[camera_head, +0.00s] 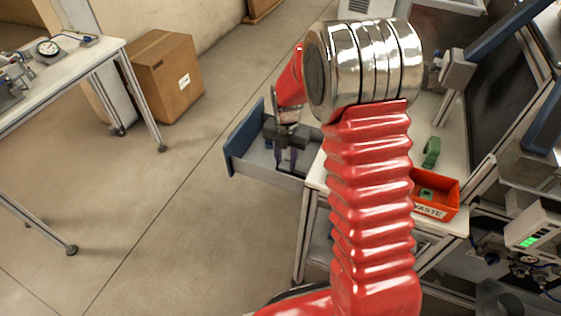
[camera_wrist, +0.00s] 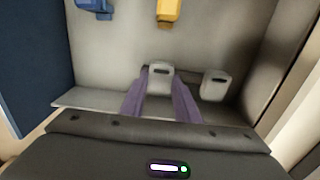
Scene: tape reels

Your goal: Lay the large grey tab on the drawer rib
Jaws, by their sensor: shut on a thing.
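My gripper (camera_wrist: 160,92) has purple fingers and is shut on a light grey tab (camera_wrist: 159,77) with a dark slot near its top. A second, similar grey tab (camera_wrist: 214,84) stands just to its right, apart from the fingers. I cannot tell for sure which tab is larger. In the head view my gripper (camera_head: 287,158) reaches down into the open drawer (camera_head: 262,162); the held tab cannot be made out there.
A yellow tab (camera_wrist: 168,12) and a blue tab (camera_wrist: 94,7) are farther off in the drawer. The blue drawer front (camera_head: 243,140) bounds it on the left.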

